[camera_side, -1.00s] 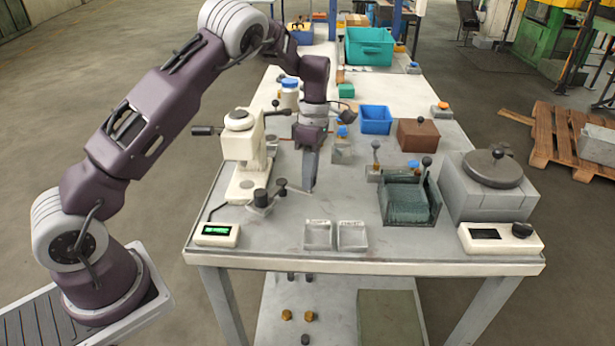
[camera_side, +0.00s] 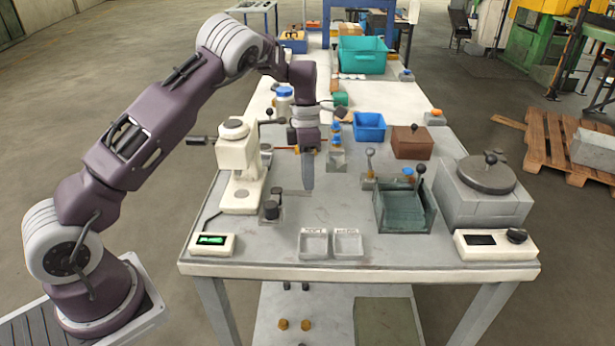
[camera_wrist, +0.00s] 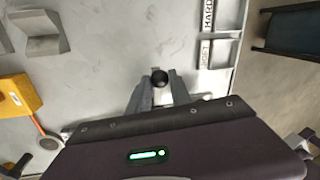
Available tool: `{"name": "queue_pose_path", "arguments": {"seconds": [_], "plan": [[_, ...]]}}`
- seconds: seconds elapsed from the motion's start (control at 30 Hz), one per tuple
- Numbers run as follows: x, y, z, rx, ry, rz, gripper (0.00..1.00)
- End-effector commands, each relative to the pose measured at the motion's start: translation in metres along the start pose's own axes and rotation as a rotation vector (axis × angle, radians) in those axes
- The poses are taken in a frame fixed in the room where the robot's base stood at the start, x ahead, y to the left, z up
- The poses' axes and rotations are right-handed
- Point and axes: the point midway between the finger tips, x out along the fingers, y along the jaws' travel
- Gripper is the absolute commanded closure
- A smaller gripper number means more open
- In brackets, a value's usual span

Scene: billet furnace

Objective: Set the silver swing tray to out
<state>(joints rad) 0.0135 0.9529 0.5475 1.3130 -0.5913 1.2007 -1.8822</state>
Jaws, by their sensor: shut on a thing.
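My gripper (camera_side: 308,188) points down over the bench, right of the cream press. In the wrist view my gripper (camera_wrist: 160,90) has its fingers closed around a round black knob (camera_wrist: 160,78). In the side view the fingers hide this knob. A thin grey bar (camera_side: 295,192) runs from the fingers left to a small pivot fitting with a black knob (camera_side: 276,191). A dark cylinder (camera_side: 270,209) stands just in front of it. These seem to belong to the silver swing tray; its pan is not clearly visible, so I cannot tell its setting.
The cream press (camera_side: 238,175) stands close on the left. Two small labelled trays (camera_side: 313,243) lie in front, with a display box (camera_side: 212,243) at the front left. A dark green-lined bin (camera_side: 403,208) and a grey furnace block (camera_side: 483,205) stand right. Bare bench lies between.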

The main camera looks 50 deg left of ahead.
Motion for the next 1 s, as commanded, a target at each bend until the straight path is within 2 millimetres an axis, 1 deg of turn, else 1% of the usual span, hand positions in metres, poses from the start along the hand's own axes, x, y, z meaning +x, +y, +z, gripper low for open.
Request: {"name": "queue_pose_path", "arguments": {"seconds": [0.7,0.73,0.8,0.83,1.0], "plan": [[-0.0018,0.0036,0.0013,-0.036,-0.011,0.004,1.00],[-0.0018,0.0037,0.0013,-0.035,-0.011,0.004,0.71],[-0.0016,0.0036,0.0011,-0.035,-0.010,0.004,0.57],[-0.0015,0.0035,0.0011,-0.035,-0.010,0.004,0.54],[-0.0010,0.0031,0.0007,-0.035,-0.008,0.002,0.54]]}}
